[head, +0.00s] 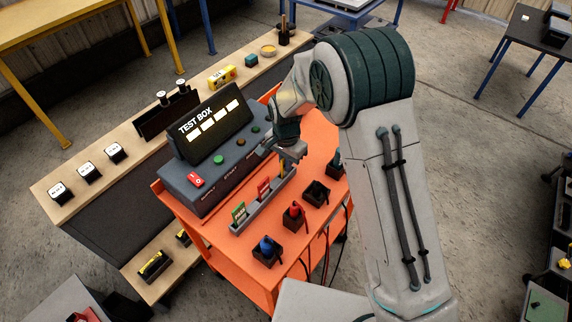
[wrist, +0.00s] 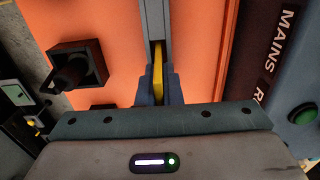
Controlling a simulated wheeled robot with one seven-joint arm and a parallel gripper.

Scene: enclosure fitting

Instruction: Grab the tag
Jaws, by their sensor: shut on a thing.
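A yellow tag (wrist: 157,70) stands in the slot of a narrow grey rack (wrist: 155,20) in the wrist view. My gripper (wrist: 158,88) is shut on this tag, with a finger on each side of it. In the head view my gripper (head: 288,155) is over the far end of the rack (head: 250,218), and only a sliver of the yellow tag (head: 282,170) shows below it. A red tag (head: 263,188) and a green tag (head: 239,212) stand in the same rack, nearer its left end.
The rack sits on an orange cart top (head: 225,242). The test box (head: 210,165) stands close on its left. Black holders with a blue plug (head: 266,248) and a red plug (head: 294,212), and an empty-looking black holder (head: 316,193), line the right side.

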